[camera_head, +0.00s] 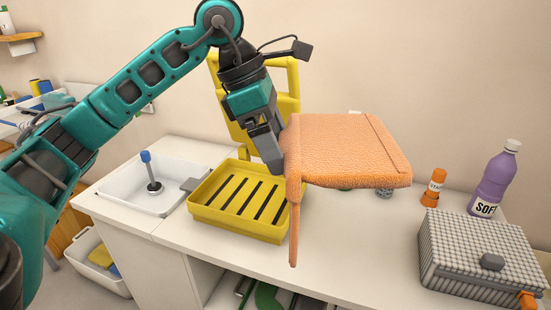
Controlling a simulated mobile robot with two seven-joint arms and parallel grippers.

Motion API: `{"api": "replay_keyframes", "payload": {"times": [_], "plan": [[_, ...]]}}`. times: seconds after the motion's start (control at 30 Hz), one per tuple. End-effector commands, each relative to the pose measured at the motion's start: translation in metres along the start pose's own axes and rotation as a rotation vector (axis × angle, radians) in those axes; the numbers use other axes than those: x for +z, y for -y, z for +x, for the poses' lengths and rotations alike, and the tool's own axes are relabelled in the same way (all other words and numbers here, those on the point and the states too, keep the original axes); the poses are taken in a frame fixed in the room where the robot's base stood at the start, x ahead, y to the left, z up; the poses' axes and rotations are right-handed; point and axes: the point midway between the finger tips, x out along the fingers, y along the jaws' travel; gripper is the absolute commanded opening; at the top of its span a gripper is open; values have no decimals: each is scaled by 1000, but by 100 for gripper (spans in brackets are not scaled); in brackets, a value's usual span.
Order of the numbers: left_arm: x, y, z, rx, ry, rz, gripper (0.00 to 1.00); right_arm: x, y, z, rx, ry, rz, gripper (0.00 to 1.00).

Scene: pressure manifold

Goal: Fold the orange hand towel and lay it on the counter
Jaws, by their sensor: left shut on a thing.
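The orange hand towel (345,150) hangs in the air above the counter (345,235). Most of it spreads out flat to the right, with a seam-like line near its right side, and a narrow strip hangs straight down at its left edge. My left gripper (277,160) is shut on the towel at its left edge. The fingertips are partly hidden against the cloth. My right gripper is not in view.
A yellow slotted tray (203,213) sits below the gripper, beside a white sink (130,192) with a blue-handled tool (149,171). At right stand a purple bottle (492,185), an orange container (432,190) and a grey checked box (455,245). The counter's middle front is clear.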

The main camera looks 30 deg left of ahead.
Motion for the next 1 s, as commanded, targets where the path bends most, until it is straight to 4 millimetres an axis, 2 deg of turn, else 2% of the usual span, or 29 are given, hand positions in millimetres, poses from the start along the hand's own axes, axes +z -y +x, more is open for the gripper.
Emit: {"api": "replay_keyframes", "payload": {"times": [0.7,1.0], "plan": [[33,0,-79,1,3,1,41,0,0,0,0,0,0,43],[33,0,-79,0,1,0,41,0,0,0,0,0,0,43]]}}
